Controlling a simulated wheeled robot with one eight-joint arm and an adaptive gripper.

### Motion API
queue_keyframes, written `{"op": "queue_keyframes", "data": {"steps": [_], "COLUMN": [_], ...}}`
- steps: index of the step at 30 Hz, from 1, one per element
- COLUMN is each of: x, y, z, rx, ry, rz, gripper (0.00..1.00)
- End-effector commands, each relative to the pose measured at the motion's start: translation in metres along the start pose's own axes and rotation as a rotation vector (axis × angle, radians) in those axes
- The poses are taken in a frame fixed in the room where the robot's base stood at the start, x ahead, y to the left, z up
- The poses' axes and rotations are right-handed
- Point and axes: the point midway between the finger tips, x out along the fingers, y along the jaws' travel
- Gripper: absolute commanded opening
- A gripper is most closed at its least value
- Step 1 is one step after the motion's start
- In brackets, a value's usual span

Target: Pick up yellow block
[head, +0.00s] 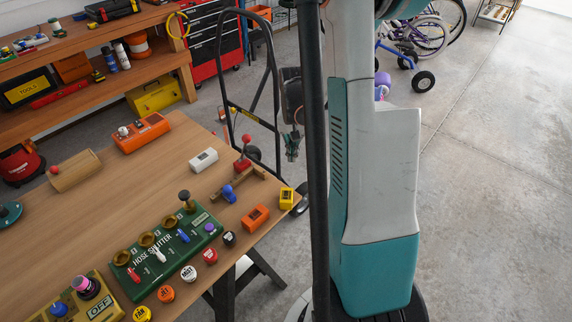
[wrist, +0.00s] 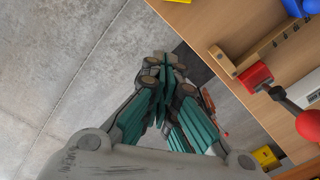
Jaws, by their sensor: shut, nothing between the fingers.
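The yellow block (head: 287,198) is small, with a dark marking on its face, and sits on the wooden table near its right edge. My gripper (head: 291,152) hangs in the head view above and beyond the block, off the table's far right side. In the wrist view my gripper (wrist: 166,78) has its teal fingers together and empty, over the concrete floor beside the table edge, apart from the block.
A black hand truck (head: 221,75) stands behind the table.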

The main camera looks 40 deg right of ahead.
Motion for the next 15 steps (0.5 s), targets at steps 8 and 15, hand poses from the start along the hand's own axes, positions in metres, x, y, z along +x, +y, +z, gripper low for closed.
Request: {"op": "queue_keyframes", "data": {"steps": [8, 15], "x": [0.045, 0.088], "y": [-0.001, -0.001], "z": [0.000, 0.000], "rx": [0.000, -0.001], "ry": [0.000, 0.000], "rz": [-0.001, -0.002], "gripper": [0.00, 0.00]}}
